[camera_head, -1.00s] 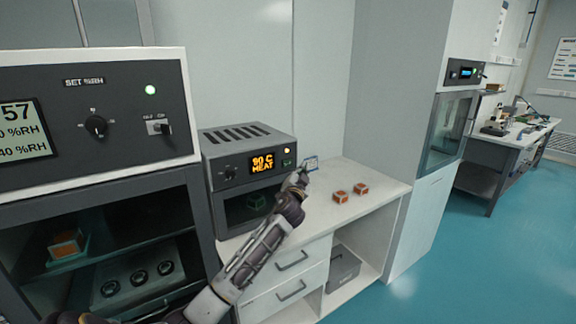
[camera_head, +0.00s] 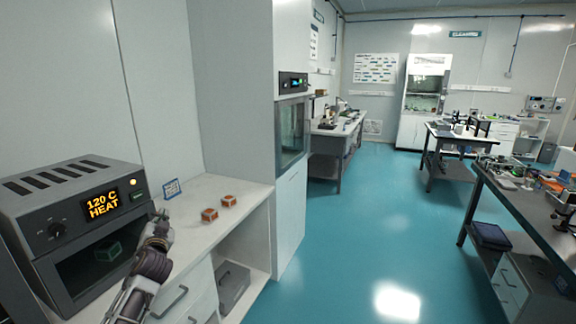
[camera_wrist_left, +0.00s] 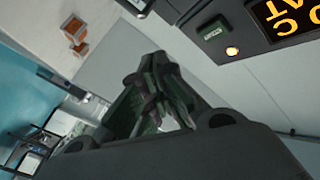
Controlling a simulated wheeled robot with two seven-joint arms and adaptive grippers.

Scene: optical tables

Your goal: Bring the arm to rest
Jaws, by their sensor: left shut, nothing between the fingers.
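My left arm comes in from the bottom left in the head view. Its gripper (camera_head: 160,217) is shut and empty, in front of the bench just right of the small oven (camera_head: 75,228). In the left wrist view the closed fingers (camera_wrist_left: 160,88) show with nothing between them. The oven's display reads 120 C HEAT, and a green-edged block (camera_head: 108,251) is behind its dark window. My right gripper does not show.
Two orange-and-white blocks (camera_head: 209,215) (camera_head: 229,201) and a small blue-framed sign (camera_head: 171,188) stand on the white bench (camera_head: 248,190). A tall cabinet (camera_head: 291,215) rises beyond it. Open blue floor (camera_head: 375,225) lies to the right, with a cluttered dark table (camera_head: 530,215) at far right.

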